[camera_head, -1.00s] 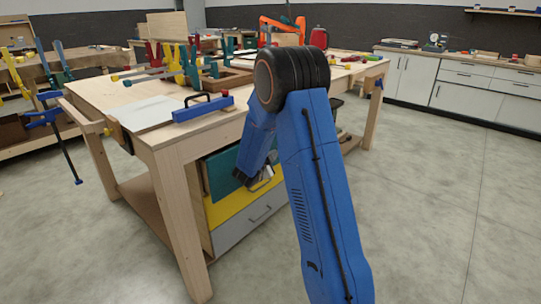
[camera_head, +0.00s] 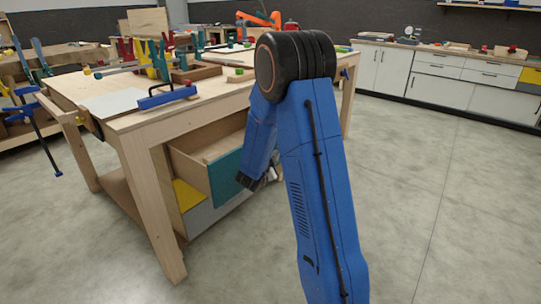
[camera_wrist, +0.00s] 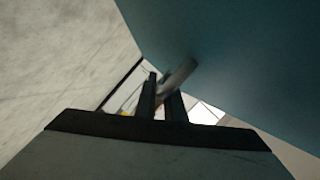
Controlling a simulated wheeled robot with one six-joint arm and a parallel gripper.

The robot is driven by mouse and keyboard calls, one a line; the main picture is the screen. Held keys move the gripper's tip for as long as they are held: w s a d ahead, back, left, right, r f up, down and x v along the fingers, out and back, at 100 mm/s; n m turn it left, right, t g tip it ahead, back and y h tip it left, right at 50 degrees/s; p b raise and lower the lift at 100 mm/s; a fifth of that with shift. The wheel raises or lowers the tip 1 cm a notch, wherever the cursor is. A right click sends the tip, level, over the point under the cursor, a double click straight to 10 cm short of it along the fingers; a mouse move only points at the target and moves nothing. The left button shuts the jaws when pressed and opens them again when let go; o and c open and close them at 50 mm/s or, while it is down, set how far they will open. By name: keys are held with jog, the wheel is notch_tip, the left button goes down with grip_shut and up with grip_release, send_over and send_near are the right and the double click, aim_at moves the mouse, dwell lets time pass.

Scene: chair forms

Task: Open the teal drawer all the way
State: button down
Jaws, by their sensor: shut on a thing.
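The teal drawer (camera_head: 224,178) is pulled out of the workbench, and its wooden side and part of its hollow inside show in the head view. In the wrist view its teal front (camera_wrist: 225,60) fills the upper right. My gripper (camera_head: 250,181) is at the right part of the drawer front, partly hidden behind my blue arm in the head view. In the wrist view its two dark fingers (camera_wrist: 163,97) are closed on the metal drawer handle (camera_wrist: 178,77). I cannot tell whether the drawer is at its full travel.
Below are a yellow drawer (camera_head: 188,195) and a grey drawer (camera_head: 205,216), both shut. Open concrete floor (camera_head: 430,200) lies to the right, with white cabinets (camera_head: 440,80) at the back.

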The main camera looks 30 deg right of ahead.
jog(key=shift+s+d, duration=0.15)
jog(key=shift+s, duration=0.25)
jog(key=c, duration=2.1)
grip_release()
jog(key=v, duration=1.7)
jog(key=shift+s, duration=0.15)
